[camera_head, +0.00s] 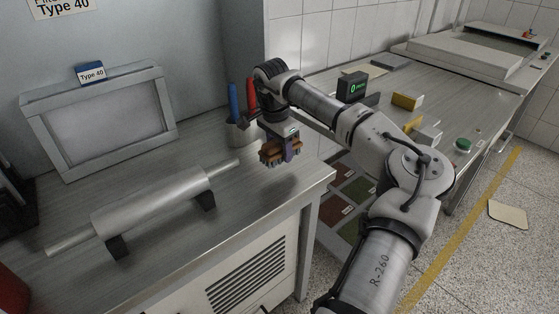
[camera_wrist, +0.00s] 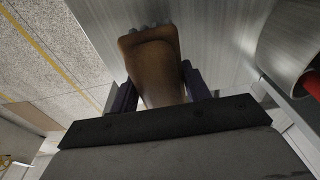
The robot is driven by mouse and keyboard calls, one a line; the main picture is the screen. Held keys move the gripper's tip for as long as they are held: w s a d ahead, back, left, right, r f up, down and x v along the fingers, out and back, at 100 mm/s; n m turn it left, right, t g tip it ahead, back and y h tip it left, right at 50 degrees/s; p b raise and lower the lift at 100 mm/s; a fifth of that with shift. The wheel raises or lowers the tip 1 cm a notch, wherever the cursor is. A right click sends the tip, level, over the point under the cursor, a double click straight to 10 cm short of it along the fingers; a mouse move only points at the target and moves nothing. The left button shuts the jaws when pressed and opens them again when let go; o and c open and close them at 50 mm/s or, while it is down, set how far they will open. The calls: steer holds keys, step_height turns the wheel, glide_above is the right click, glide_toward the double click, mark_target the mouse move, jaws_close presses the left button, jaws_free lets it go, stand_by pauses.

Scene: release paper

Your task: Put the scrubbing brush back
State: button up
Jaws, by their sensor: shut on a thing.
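The scrubbing brush (camera_head: 278,151) has a brown body with dark bristles along its lower side. My gripper (camera_head: 289,150) is shut on it and holds it above the right part of the metal table (camera_head: 260,205), with a dark shadow below it. In the wrist view, the brush's brown body (camera_wrist: 152,68) sits between the two purple fingers of my gripper (camera_wrist: 155,85). Part of the brush is hidden behind the fingers and the gripper body.
A metal roller (camera_head: 150,203) rests on black supports to the left. A framed screen (camera_head: 105,125) leans at the back. A second bench (camera_head: 440,85) stands at right.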

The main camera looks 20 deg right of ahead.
mark_target(276, 141)
steer(key=shift+f+p, duration=0.35)
steer(key=shift+f, duration=2.2)
steer(key=shift+f, duration=0.1)
steer(key=o, duration=0.9)
steer(key=shift+o, duration=0.2)
steer(key=r, duration=0.4)
steer(key=a+r+b, duration=0.1)
steer(key=r, duration=0.7)
steer(key=shift+s+a+b, duration=0.15)
steer(key=shift+s+b, duration=0.2)
steer(key=shift+b, duration=0.05)
